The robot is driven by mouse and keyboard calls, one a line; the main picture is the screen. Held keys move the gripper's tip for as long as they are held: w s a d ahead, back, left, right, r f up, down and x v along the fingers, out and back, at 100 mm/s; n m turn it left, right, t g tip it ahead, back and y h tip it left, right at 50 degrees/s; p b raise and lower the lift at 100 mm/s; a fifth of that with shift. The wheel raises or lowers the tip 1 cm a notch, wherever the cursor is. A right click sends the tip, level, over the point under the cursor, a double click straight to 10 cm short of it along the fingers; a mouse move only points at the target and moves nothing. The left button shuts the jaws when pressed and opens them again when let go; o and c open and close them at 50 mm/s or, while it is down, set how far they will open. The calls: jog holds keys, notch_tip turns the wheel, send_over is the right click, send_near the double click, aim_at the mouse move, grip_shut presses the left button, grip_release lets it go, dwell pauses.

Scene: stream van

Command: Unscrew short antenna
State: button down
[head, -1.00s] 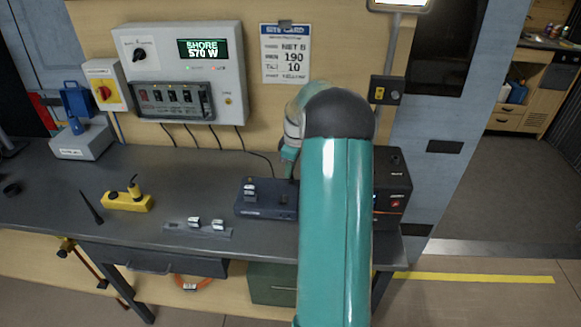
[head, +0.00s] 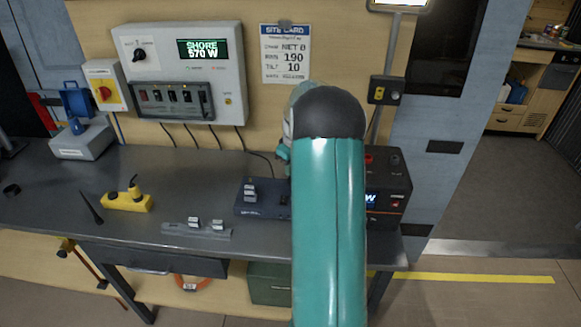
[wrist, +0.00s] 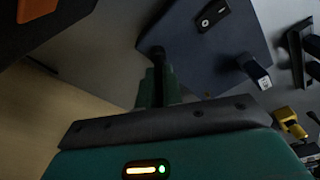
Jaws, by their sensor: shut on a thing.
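My gripper (wrist: 156,85) is shut on a thin black piece (wrist: 157,54) with a rounded end, which looks like the short antenna. It is at the edge of the dark blue box (wrist: 190,50); whether the piece is still joined to the box cannot be told. In the head view my gripper (head: 283,153) shows only partly, just behind the dark blue box (head: 250,211); my arm hides the rest and the box's right side. The box carries a grey module (wrist: 256,72) and a black switch (wrist: 213,15). A tapered black rod (head: 91,207) lies on the bench at the left.
A yellow device (head: 127,202) and a grey rack (head: 185,231) with small modules stand on the bench (head: 190,165). A black unit (head: 394,185) with a lit screen is right of my arm. A wall panel (head: 180,70) and a site card (head: 285,52) are behind.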

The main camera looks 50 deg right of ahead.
jog(key=n, duration=0.4)
dwell(0.3)
jog(key=shift+r, duration=1.15)
jog(key=shift+r, duration=1.4)
jog(key=shift+r, duration=0.1)
